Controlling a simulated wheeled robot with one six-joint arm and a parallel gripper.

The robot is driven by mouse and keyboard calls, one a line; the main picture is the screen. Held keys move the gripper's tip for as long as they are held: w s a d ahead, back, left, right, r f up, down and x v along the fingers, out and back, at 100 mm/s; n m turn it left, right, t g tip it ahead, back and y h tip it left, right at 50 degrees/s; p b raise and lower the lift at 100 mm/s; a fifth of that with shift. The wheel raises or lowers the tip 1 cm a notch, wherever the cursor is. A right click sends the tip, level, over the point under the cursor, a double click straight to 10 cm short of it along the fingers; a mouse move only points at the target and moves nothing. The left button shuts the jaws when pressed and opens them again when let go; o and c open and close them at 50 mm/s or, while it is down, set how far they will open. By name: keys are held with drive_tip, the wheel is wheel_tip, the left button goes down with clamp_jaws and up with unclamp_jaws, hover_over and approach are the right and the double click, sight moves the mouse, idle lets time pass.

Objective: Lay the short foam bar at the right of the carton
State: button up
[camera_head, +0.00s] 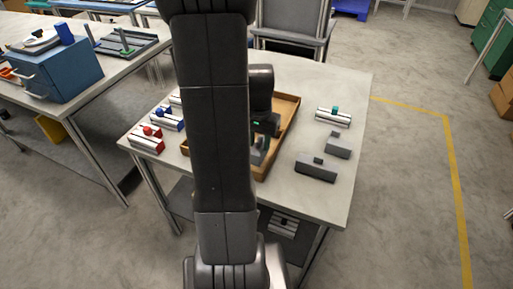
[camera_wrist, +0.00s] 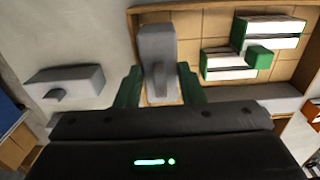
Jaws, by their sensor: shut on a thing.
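My gripper (camera_wrist: 160,88) has its green fingers shut on the raised knob of a grey foam bar (camera_wrist: 156,42). The bar points away from the wrist camera, so its length is hard to judge. It appears over the tan, open carton (camera_head: 291,112), whose gridded floor (camera_wrist: 192,28) also shows in the wrist view. In the head view my arm hides much of the carton and most of the held bar. Two other grey foam bars, a shorter one (camera_head: 338,150) and a longer one (camera_head: 316,172), lie on the table right of the carton.
A white-and-dark striped piece with a teal knob (camera_head: 334,117) lies behind those bars. Red-knobbed (camera_head: 147,141) and blue-knobbed (camera_head: 167,120) pieces lie left of the carton. White-and-green pieces (camera_wrist: 240,60) are inside the carton. The table's front right is bare.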

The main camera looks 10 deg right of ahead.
sight(259, 150)
drive_tip(key=shift+f, duration=2.05)
drive_tip(key=shift+f, duration=0.2)
drive_tip(key=o, duration=1)
drive_tip(key=shift+o, duration=0.2)
drive_tip(key=shift+r, duration=0.1)
wheel_tip(259, 150, up, 12)
drive_tip(key=shift+r, duration=0.15)
